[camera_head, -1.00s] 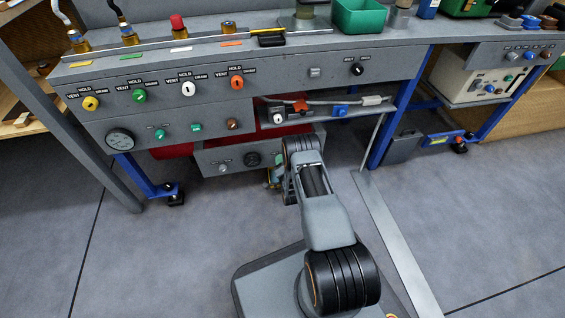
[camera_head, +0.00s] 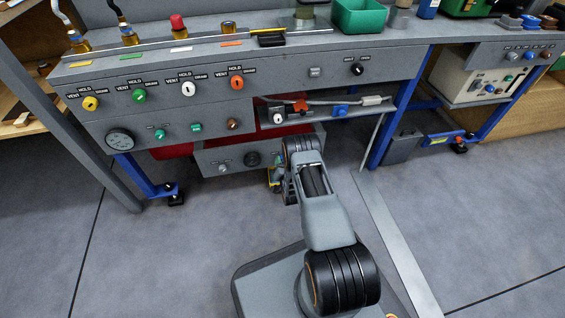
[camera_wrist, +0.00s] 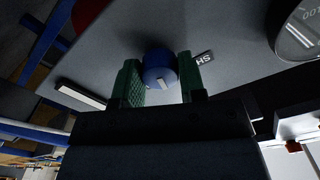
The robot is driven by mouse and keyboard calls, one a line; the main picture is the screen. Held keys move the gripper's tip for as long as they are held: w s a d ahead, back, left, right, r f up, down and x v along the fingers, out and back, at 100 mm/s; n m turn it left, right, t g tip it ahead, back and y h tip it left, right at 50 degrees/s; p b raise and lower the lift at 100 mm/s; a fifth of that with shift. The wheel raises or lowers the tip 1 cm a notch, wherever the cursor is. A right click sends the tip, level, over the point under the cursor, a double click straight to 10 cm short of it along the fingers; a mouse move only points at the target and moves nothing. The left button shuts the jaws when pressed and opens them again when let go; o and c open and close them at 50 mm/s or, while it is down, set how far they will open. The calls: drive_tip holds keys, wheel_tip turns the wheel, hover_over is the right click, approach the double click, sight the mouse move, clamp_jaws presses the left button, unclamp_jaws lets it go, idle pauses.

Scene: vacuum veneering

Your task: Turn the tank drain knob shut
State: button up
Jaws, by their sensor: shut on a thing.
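The tank drain knob (camera_wrist: 160,66) shows in the wrist view as a round blue knob with a white pointer mark, on a grey panel (camera_wrist: 120,40). My gripper (camera_wrist: 158,78) has its two green-padded fingers shut on the knob, one on each side. A small dark label (camera_wrist: 204,57) with white letters, partly cut off and seeming to read "SH...", lies just right of the knob. In the head view my gripper (camera_head: 273,180) is at the low grey panel (camera_head: 210,155) under the bench; my arm hides the knob there.
A round gauge (camera_wrist: 300,28) is at the upper right in the wrist view. A blue bench leg (camera_head: 378,140) stands right of my arm.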

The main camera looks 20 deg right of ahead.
drive_tip(key=n, duration=1.1)
drive_tip(key=shift+n, duration=0.4)
idle(0.4)
drive_tip(key=o, duration=0.9)
drive_tip(key=s+a+p, duration=0.1)
drive_tip(key=s, duration=0.3)
drive_tip(key=s+a+p, duration=0.1)
drive_tip(key=s+p, duration=0.1)
drive_tip(key=s, duration=0.3)
drive_tip(key=s+p, duration=0.2)
drive_tip(key=s, duration=0.2)
drive_tip(key=shift+s+a, duration=0.3)
drive_tip(key=shift+a, duration=0.1)
drive_tip(key=shift+r, duration=0.1)
